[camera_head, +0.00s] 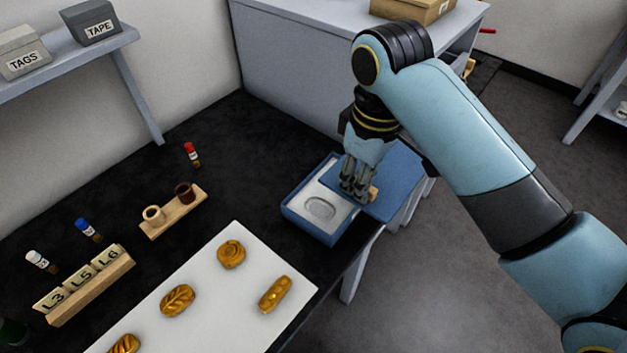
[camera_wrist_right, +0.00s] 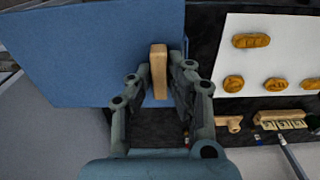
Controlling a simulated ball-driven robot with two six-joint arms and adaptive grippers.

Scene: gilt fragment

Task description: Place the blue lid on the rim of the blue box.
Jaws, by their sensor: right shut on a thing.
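The blue box (camera_head: 306,229) stands open near the right end of the black table. Its pale insert with an oval recess shows on the left side. The flat blue lid (camera_head: 400,180) is over the box's right part and reaches out past it to the right. My right gripper (camera_head: 358,190) is shut on the lid's wooden handle. In the right wrist view, the handle (camera_wrist_right: 158,70) is between the fingers and the lid (camera_wrist_right: 85,50) spreads to the left. I cannot tell whether the lid touches the rim. My left gripper is not in view.
A white sheet (camera_head: 205,290) with several golden ornaments lies in front of the box. A wooden holder (camera_head: 172,212), a rack with lettered tiles (camera_head: 90,287) and small vials (camera_head: 192,153) are farther left. A grey cabinet (camera_head: 300,80) stands behind the box.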

